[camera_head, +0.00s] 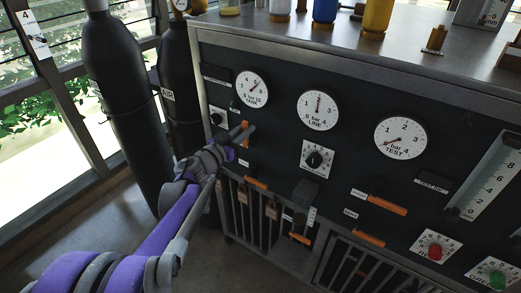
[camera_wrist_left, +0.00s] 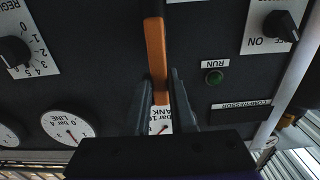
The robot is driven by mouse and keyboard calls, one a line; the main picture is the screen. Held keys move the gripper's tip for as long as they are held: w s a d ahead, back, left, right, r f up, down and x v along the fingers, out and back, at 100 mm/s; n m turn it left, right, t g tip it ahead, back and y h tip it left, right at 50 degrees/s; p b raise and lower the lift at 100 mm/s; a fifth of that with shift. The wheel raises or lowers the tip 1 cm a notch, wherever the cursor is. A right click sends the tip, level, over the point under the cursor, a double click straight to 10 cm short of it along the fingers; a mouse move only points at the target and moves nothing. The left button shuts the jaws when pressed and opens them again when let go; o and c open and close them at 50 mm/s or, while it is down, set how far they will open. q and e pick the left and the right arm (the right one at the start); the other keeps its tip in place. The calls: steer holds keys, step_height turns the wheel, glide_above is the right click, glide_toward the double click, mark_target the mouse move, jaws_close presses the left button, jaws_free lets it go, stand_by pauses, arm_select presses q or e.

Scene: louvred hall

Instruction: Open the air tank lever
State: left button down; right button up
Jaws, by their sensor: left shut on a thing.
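The air tank lever is an orange bar (camera_head: 243,132) on the dark panel, below the TANK gauge (camera_head: 252,88). My left gripper (camera_head: 236,142) reaches it from the left. In the left wrist view, the orange lever (camera_wrist_left: 154,45) runs down between the two dark fingers of my left gripper (camera_wrist_left: 164,105), which are shut on its lower end. The TANK gauge (camera_wrist_left: 159,127) is partly hidden behind the gripper there. The lever's pivot is not clear to me. My right gripper is not in view.
More orange levers (camera_head: 387,204) lie lower on the panel. Dark cylinders (camera_head: 120,90) stand left of the bench, close to my left arm.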

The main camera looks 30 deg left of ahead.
arm_select(q)
steer(key=c, duration=0.7)
jaws_free()
steer(key=s, duration=0.7)
steer(key=shift+a+p, duration=0.25)
steer(key=shift+p, duration=0.15)
